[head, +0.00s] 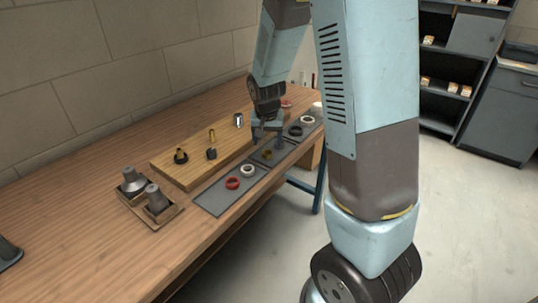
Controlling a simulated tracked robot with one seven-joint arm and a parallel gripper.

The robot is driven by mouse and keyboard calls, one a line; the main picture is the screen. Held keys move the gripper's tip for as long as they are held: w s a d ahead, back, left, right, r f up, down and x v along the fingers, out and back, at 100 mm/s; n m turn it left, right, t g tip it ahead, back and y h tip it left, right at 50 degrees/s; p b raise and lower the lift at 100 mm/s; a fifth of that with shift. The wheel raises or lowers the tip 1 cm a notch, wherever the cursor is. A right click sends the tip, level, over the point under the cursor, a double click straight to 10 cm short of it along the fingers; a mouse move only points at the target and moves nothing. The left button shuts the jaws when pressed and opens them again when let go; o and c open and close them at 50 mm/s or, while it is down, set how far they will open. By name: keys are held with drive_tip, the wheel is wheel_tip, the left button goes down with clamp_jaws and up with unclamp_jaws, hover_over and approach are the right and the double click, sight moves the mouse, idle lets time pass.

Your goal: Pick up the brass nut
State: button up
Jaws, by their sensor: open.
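A small brass-coloured ring, which looks like the brass nut (267,155), lies on the dark grey mat (215,200) near the front edge of the workbench. My gripper (268,142) points down above the mat, right over the brass nut as seen from the head. Its jaws are open with nothing visible between them. A small gap seems to show between the fingers and the nut, but the exact height cannot be told. My arm hides part of the mat behind.
A red ring (232,183) and a white ring (247,171) lie left of the nut; a dark ring (295,131) and another white ring (307,121) lie beyond. A raised wooden board (185,180) carries upright fittings. Grey cones (157,198) stand at left.

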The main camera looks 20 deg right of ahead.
drive_tip(key=shift+x, duration=3)
drive_tip(key=shift+a, duration=0.1)
drive_tip(key=c, duration=1.2)
drive_tip(key=shift+o, duration=0.2)
drive_tip(key=shift+r, duration=0.1)
